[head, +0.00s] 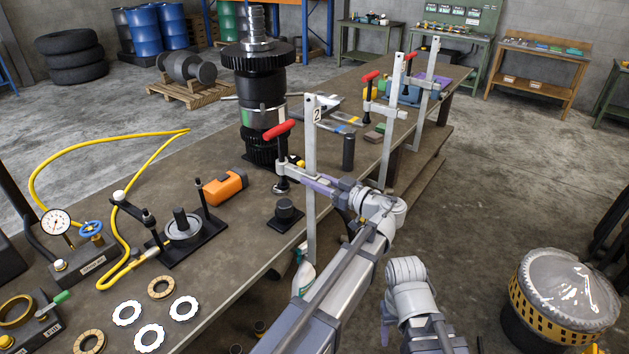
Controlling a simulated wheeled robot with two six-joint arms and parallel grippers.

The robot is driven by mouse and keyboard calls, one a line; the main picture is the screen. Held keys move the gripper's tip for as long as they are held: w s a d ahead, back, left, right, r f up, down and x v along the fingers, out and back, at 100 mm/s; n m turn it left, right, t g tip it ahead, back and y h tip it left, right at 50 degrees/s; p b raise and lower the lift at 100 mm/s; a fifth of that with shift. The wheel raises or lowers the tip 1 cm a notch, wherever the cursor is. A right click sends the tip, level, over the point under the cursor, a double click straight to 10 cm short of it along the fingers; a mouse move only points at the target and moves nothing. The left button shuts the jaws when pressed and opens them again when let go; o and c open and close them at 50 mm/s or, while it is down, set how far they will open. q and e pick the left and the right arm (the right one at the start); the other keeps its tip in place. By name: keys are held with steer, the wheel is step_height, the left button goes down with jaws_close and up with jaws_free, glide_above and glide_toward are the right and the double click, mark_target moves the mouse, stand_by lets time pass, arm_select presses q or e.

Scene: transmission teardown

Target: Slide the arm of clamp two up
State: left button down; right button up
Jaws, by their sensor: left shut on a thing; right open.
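Clamp two (311,150) is a tall grey bar marked "2" at the near edge of the bench. Its sliding arm (294,172) sits partway up the bar and reaches left over the bench. A black screw spindle with a red handle (280,130) stands at the arm's end. My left gripper (323,186) is at the bar, shut on the arm of clamp two. My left wrist and forearm hide part of this contact. Links of my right arm show at the lower middle, but its gripper is not in view.
Two similar clamps (391,125) (427,85) stand further along the bench edge. A tall dark transmission assembly (262,100) stands behind clamp two. A black cylinder (348,151), a small black part (286,212) and an orange box (226,187) are close by.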

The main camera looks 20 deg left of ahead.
arm_select(q)
steer(key=shift+r, duration=0.25)
steer(key=c, duration=0.7)
jaws_free()
steer(key=shift+f, duration=0.1)
